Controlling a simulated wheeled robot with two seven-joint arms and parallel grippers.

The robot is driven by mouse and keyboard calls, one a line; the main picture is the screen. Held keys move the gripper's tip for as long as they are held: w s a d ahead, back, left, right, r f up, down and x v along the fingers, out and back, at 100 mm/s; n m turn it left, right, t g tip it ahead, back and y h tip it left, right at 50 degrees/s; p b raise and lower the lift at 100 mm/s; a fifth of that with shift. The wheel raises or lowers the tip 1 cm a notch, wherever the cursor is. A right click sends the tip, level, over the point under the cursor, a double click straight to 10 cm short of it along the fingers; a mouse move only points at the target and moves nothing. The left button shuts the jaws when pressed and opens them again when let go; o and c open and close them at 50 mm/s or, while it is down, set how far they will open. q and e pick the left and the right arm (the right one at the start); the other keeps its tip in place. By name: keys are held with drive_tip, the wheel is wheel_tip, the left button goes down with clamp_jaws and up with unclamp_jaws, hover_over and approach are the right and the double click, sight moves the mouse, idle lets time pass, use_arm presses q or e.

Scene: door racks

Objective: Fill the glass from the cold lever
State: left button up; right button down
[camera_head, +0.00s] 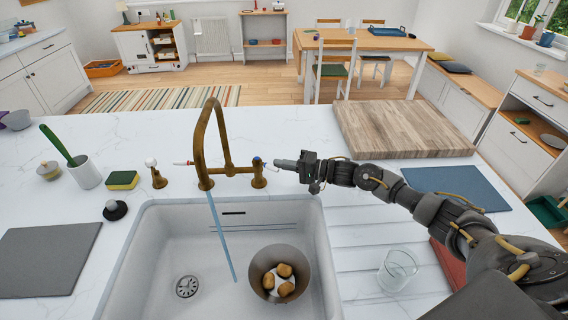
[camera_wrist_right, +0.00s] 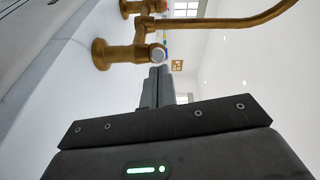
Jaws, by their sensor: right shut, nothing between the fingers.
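The brass tap (camera_head: 201,150) arches over the sink, and a thin blue stream of water (camera_head: 222,240) runs from its spout into the basin. The blue-marked cold lever (camera_head: 258,162) is on the right of the tap. My right gripper (camera_head: 279,164) is shut and empty, its fingertips at the outer end of that lever; I cannot tell whether they touch. In the right wrist view the shut fingers (camera_wrist_right: 154,84) point at the tap's round valve end (camera_wrist_right: 157,55). The empty-looking clear glass (camera_head: 397,271) stands on the drainboard, right of the sink. My left gripper is not in view.
A bowl with several brown round items (camera_head: 257,270) sits in the sink, right of the stream. The red-marked lever (camera_head: 183,163) is left of the spout. A sponge (camera_head: 123,180), a brush holder (camera_head: 86,173) and a wooden board (camera_head: 400,130) stand around the sink.

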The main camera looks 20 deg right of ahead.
drive_tip(key=s+d+r+b, duration=0.1)
drive_tip(key=s+d+b, duration=0.2)
drive_tip(key=d, duration=0.7)
drive_tip(key=shift+s+d, duration=0.15)
drive_tip(key=shift+s, duration=0.85)
drive_tip(key=shift+r, duration=0.1)
